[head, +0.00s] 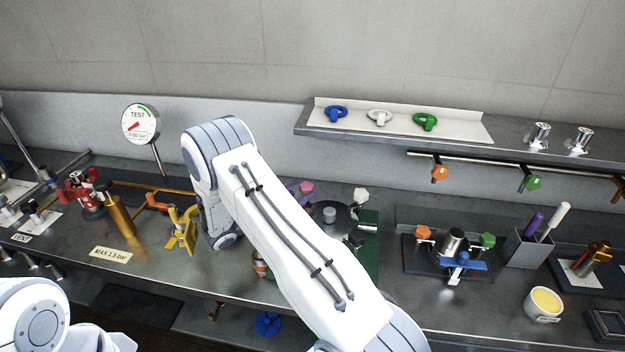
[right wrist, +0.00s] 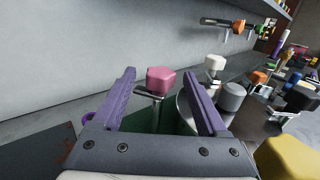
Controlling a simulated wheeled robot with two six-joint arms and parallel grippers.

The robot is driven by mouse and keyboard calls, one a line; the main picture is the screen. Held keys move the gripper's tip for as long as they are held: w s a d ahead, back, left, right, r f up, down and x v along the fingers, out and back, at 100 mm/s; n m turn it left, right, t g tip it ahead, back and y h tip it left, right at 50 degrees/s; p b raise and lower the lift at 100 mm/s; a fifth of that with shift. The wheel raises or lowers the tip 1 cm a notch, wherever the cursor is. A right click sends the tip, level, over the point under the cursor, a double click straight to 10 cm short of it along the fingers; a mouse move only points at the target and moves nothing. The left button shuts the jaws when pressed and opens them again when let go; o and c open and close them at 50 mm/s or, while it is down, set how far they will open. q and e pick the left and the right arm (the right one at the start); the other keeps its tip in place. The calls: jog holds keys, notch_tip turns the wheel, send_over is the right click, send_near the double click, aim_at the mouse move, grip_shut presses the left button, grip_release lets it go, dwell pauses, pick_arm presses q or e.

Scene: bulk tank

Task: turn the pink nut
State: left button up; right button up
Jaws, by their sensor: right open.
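The pink nut (right wrist: 160,80) sits on a post. In the right wrist view it is between the two purple fingers of my right gripper (right wrist: 158,73), near their tips. The fingers are spread and gaps show on both sides of the nut. In the head view the pink nut (head: 306,187) shows just right of my right arm, which hides most of the gripper and part of the fixture. My left arm shows only at the lower left corner, with its gripper out of view.
A white nut (right wrist: 215,63) and a grey cylinder (right wrist: 233,96) stand close right of the gripper. A fixture with an orange nut (head: 424,232) and a green nut (head: 487,240) is further right. A shelf (head: 470,128) with rings overhangs the back. A yellow valve handle (head: 184,228) stands left of my arm.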

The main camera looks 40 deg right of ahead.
aim_at(312, 184)
jog(key=d+p, duration=0.1)
jog(key=d, duration=0.4)
jog(key=shift+d, duration=0.4)
